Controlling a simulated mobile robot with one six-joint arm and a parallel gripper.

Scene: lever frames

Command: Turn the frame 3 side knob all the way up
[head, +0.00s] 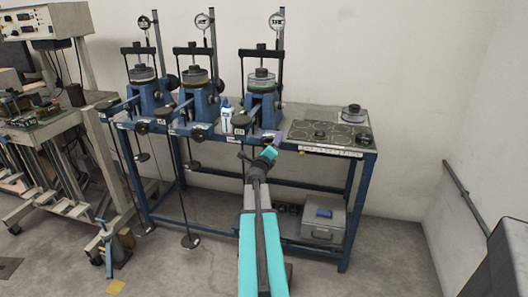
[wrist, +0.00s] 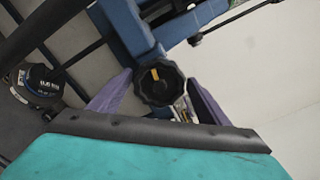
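Frame 3 is the rightmost of the blue lever frames (head: 262,108) on the bench in the head view, with a dial gauge above it. In the wrist view a black scalloped knob (wrist: 160,90) with a yellow mark sits beside blue metalwork. The yellow mark points to the upper part of the knob. My gripper (wrist: 160,76) has its two purple fingers apart, one on each side of the knob. I cannot tell whether they touch it. In the head view my gripper (head: 277,142) is at the bench's front edge, just below frame 3; the knob is hard to make out there.
Two more lever frames (head: 198,105) (head: 146,98) stand to the left, with a white bottle (head: 226,116) beside frame 3. A plate with round recesses (head: 325,134) lies to the right. A grey metal box (head: 324,221) is on the lower shelf. Hanging weights (head: 190,241) are below the bench.

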